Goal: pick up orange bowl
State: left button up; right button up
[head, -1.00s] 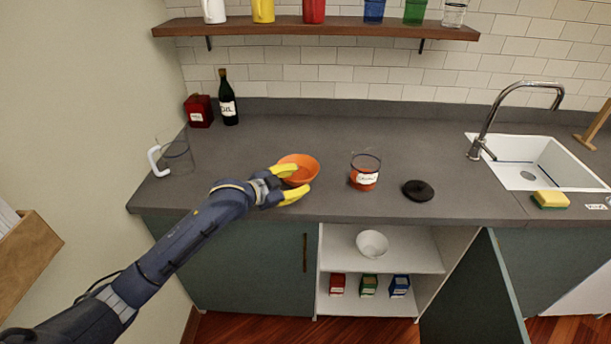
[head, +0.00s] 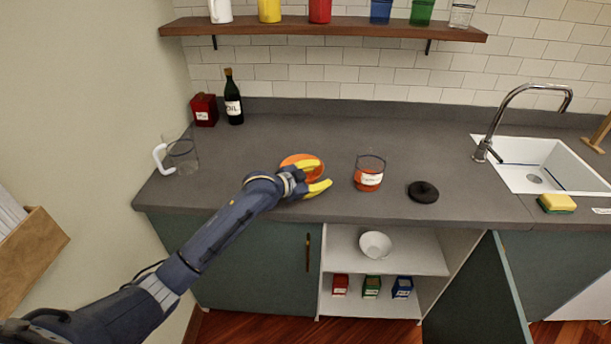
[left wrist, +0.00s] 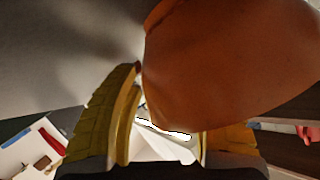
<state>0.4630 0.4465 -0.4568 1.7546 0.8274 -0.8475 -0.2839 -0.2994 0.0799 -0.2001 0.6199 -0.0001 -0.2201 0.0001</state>
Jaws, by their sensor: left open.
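The orange bowl (head: 289,160) sits on the grey counter near its front edge, partly hidden behind my left gripper (head: 316,177). The yellow fingers are open, spread in front of the bowl and to its right. In the left wrist view the bowl (left wrist: 230,65) fills the upper right, very close, and covers part of the right finger. The left finger shows clear at the bowl's left side. I cannot tell whether a finger touches the bowl. My right gripper is not in view.
A glass jar with orange contents (head: 369,174) stands right of the bowl, with a black lid (head: 423,192) beyond it. A clear mug (head: 182,156), an oil bottle (head: 233,100) and a red canister (head: 204,110) stand at left. An open cabinet door (head: 490,290) juts out below.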

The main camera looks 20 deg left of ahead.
pick_arm(q)
jog(key=shift+c, duration=0.4)
grip_shut()
jog(key=shift+r, duration=0.15)
